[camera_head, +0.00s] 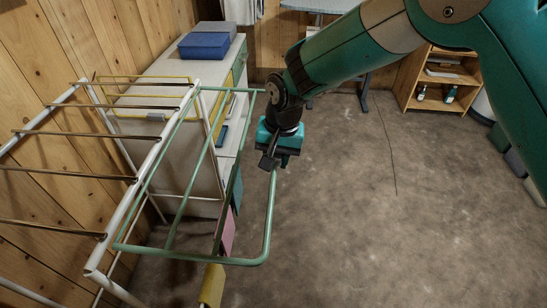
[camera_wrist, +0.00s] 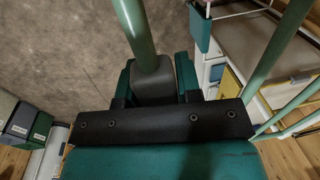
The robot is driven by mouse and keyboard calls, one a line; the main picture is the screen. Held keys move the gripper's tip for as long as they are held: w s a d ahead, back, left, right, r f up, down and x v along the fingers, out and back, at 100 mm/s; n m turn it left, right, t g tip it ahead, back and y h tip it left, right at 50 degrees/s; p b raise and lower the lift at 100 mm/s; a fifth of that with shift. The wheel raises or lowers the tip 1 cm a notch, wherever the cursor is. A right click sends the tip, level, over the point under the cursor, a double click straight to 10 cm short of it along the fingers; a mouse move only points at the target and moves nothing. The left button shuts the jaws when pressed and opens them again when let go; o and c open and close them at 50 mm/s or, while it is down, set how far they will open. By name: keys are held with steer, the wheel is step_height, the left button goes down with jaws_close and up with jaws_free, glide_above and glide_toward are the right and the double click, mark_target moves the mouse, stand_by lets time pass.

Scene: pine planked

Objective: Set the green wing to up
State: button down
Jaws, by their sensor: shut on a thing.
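A white drying rack (camera_head: 126,222) with brown rods stands at the left in the head view. Its green wing (camera_head: 266,225) reaches out to the right from the rack's white side rail; its exact tilt is hard to tell. My gripper (camera_head: 271,160) is shut on the wing's outer green bar, toward the far end. In the wrist view the green bar (camera_wrist: 135,28) runs in between the two fingers of my gripper (camera_wrist: 153,84). The fingers hide the gripped stretch of bar.
Yellow (camera_head: 211,286), pink (camera_head: 228,234) and teal (camera_head: 237,190) pieces hang low by the wing. A yellow-framed wing (camera_head: 150,76) is at the rack's far end. Behind stands a white cabinet with a blue box (camera_head: 204,46). A wooden shelf (camera_head: 440,78) is back right.

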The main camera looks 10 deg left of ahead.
steer(key=shift+d+r, duration=0.15)
steer(key=c, duration=0.8)
jaws_free()
steer(key=shift+d, duration=0.1)
steer(key=shift+c, duration=0.2)
steer(key=shift+r, duration=0.15)
step_height(320, 180, up, 17)
steer(key=d+b, duration=0.1)
steer(key=d, duration=0.1)
steer(key=shift+w, duration=0.1)
